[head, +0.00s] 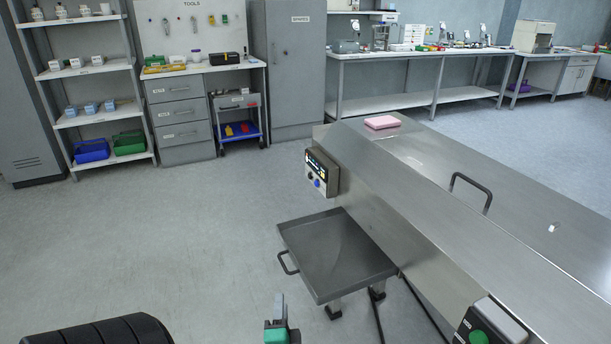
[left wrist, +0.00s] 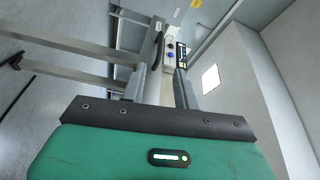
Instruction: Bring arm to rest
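My left gripper (head: 280,308) shows at the bottom of the head view, with a green body and grey fingers. It is in front of and below the machine's grey pull-out tray (head: 335,252), apart from it as far as I can see. In the left wrist view, two grey fingers (left wrist: 168,88) stand apart beyond the green body, and nothing shows held between them. My right gripper is in neither view.
A long steel flow wrapper (head: 440,200) fills the right side, with a control panel (head: 321,172) and a pink pack (head: 382,122) on top. Shelves (head: 95,120) and a grey cabinet (head: 290,65) line the back. The floor (head: 170,230) at left is clear.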

